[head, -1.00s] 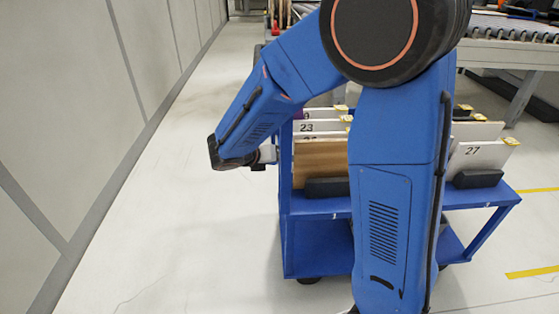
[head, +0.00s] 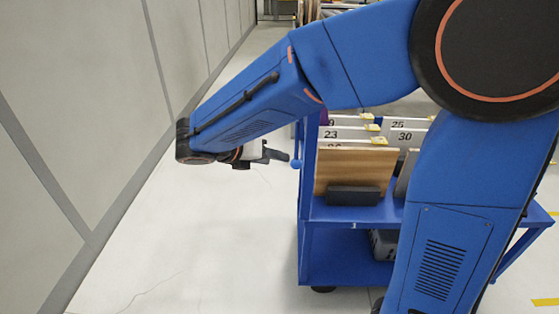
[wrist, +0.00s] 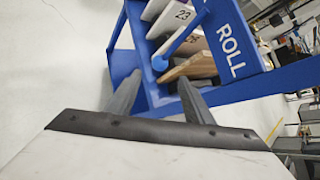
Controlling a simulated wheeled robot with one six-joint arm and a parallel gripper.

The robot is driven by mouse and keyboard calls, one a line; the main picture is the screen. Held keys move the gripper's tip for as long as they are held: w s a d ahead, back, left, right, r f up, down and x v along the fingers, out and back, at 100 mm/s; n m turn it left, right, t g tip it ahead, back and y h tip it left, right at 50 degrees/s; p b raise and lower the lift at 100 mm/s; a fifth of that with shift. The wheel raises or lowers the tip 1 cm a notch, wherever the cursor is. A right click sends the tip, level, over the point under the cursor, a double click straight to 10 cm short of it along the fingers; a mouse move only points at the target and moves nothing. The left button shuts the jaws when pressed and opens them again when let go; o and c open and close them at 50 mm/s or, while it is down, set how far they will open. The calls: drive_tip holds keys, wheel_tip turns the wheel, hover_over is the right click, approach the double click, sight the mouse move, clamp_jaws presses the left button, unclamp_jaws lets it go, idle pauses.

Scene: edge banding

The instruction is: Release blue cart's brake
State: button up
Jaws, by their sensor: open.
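The blue cart (head: 345,214) stands right of centre in the head view, loaded with upright numbered panels. A blue lever with a round ball end (wrist: 160,63) shows on the cart's side in the wrist view, near the word "ROLL" (wrist: 229,48). The ball end also shows at the cart's left post in the head view (head: 296,164). My gripper (wrist: 159,77) is open and empty. In the wrist view, the ball appears between and just beyond its fingertips; I cannot tell if they touch. In the head view, my gripper (head: 280,155) points right toward the post.
A wooden-faced panel (head: 345,171) and white panels stand in the cart's slots. A grey bin (head: 384,243) sits on its lower shelf. A grey wall (head: 75,100) runs along the left, with clear floor (head: 190,235) between it and the cart. My arm hides the cart's right part.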

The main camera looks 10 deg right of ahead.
drive_tip(key=shift+s+a+r, duration=0.15)
drive_tip(key=shift+a+r, duration=0.1)
drive_tip(key=shift+a, duration=0.05)
drive_tip(key=c, duration=0.7)
drive_tip(key=shift+f+m, duration=0.15)
drive_tip(key=shift+m, duration=0.15)
clamp_jaws()
drive_tip(key=w+a+f+m+h, duration=0.1)
drive_tip(key=w+f+m+h, duration=0.15)
drive_tip(key=m, duration=0.75)
drive_tip(key=w+a+f+m+h, duration=0.15)
drive_tip(key=w+f+m, duration=0.25)
drive_tip(key=m, duration=0.6)
drive_tip(key=d+f, duration=0.1)
drive_tip(key=d, duration=0.8)
drive_tip(key=shift+w+f+y, duration=0.4)
drive_tip(key=shift+w, duration=0.05)
